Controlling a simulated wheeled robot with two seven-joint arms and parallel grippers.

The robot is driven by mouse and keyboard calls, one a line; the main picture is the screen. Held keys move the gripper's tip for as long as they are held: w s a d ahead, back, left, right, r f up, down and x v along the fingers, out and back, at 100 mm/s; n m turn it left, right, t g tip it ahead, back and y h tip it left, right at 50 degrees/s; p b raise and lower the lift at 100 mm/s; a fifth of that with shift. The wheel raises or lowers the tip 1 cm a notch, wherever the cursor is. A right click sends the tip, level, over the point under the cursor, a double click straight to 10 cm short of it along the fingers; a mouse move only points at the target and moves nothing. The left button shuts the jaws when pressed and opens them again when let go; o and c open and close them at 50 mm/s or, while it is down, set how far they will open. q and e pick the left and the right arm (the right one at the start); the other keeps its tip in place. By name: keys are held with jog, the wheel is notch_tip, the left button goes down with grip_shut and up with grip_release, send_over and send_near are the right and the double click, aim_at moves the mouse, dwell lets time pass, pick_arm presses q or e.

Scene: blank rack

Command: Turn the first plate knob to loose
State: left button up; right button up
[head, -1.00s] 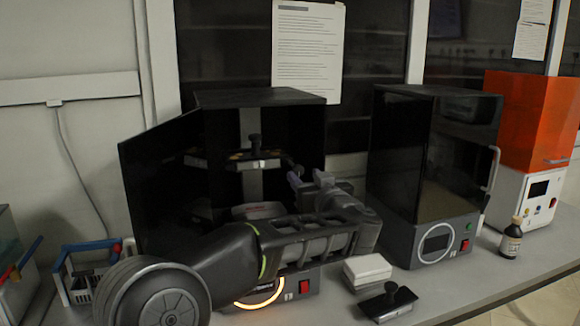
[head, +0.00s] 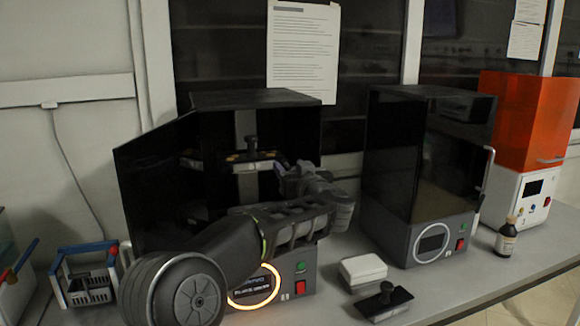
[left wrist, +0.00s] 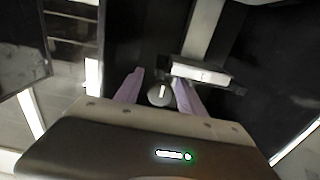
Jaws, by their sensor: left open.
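The first plate knob (head: 251,146) is a dark knob on top of the build plate (head: 250,156) inside the open left printer (head: 260,98). My left gripper (head: 284,168) reaches into that printer from the front right, just right of and slightly below the knob. In the left wrist view, a round grey knob (left wrist: 159,94) with a white mark line shows between the two open lilac fingers (left wrist: 158,88), with a gap on each side. The mark runs roughly up and down in that view. My right gripper is out of view.
The printer's open door (head: 160,185) stands to the left of the arm. A second, closed printer (head: 425,160) stands to the right. A white box (head: 363,269) and a black plate with a knob (head: 384,303) lie on the bench (head: 470,285). A blue rack (head: 88,275) stands left.

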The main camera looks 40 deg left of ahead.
pick_arm(q)
jog(key=shift+w+a, duration=0.15)
jog(key=shift+a, duration=0.05)
grip_shut()
dwell(0.5)
